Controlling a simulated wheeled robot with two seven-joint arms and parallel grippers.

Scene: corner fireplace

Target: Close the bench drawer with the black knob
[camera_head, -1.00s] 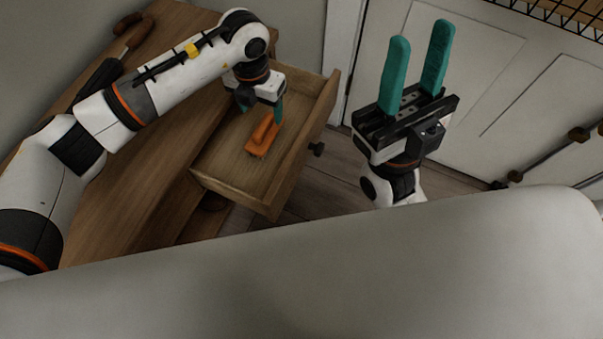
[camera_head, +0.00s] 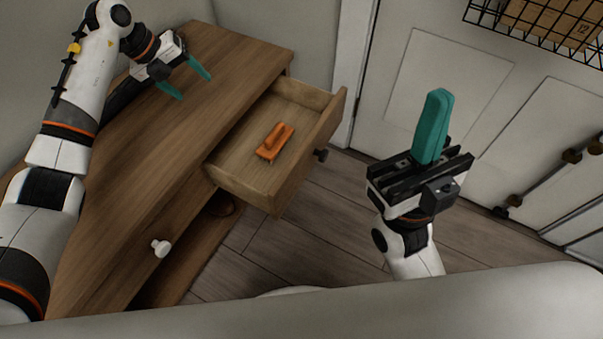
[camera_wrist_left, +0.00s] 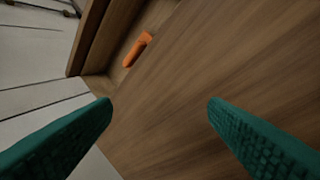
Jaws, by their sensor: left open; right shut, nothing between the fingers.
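The bench drawer (camera_head: 240,175) is pulled out from the wooden bench (camera_head: 150,140). Its black knob (camera_head: 321,155) shows on the outer face of the front panel in the head view. An orange tool (camera_head: 274,141) lies inside the drawer; it also shows in the left wrist view (camera_wrist_left: 137,50). My left gripper (camera_head: 190,80) is open and empty above the bench top, left of the drawer. My right gripper (camera_head: 434,125) is shut and empty, pointing up, to the right of the drawer and apart from the knob.
A white knob (camera_head: 161,248) is on another part of the bench front. White cabinet doors (camera_head: 450,85) with dark handles stand at the right. A black wire basket (camera_head: 540,25) hangs at the top right. The plank floor (camera_head: 320,220) in front of the drawer is clear.

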